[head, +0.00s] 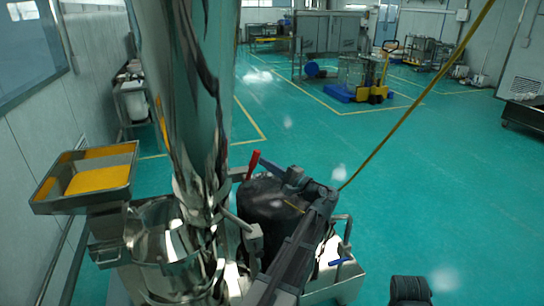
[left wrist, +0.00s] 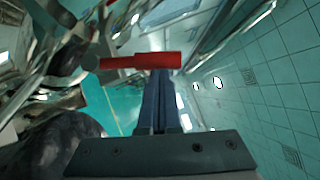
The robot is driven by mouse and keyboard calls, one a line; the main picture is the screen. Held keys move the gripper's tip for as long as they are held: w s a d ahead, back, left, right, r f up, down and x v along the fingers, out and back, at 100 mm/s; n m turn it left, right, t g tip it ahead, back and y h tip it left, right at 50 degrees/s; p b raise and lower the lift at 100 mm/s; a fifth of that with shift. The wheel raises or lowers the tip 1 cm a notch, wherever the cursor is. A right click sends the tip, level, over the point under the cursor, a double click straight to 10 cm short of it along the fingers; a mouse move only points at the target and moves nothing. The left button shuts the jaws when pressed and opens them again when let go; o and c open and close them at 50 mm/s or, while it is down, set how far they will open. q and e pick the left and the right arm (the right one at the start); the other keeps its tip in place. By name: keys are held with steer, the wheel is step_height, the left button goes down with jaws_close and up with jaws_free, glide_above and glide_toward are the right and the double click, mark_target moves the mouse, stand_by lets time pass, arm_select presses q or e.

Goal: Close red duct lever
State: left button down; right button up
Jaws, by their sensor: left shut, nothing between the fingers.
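The red duct lever (head: 253,163) stands up at a slant beside the shiny metal duct (head: 205,100), to its right in the head view. In the left wrist view the red lever (left wrist: 140,61) lies across the picture, level with the ends of the fingers. My left gripper (head: 266,164) is shut and empty, with its tips close beside the lever's right side. The shut fingers also show in the left wrist view (left wrist: 160,90). I cannot tell whether they touch the lever.
A metal tray with orange-yellow contents (head: 100,178) juts out at the left. A shiny round vessel (head: 165,240) is at the duct's foot. A blue-handled valve (head: 340,261) is at the lower right of the machine. Green floor (head: 440,190) is open on the right.

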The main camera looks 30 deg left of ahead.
arm_select(q)
steer(key=n+p, duration=0.1)
steer(key=s+a+r+n+h+p, duration=0.1)
steer(key=shift+s+r+g+p, duration=0.2)
steer(key=shift+r+g+p, duration=0.1)
steer(key=shift+p, duration=0.05)
steer(key=shift+s+a+n+h, duration=0.25)
steer(key=shift+n+h, duration=0.05)
steer(key=shift+s+a, duration=0.15)
arm_select(e)
step_height(320, 180, up, 4)
steer(key=shift+r, duration=0.15)
arm_select(q)
steer(key=shift+s, duration=0.1)
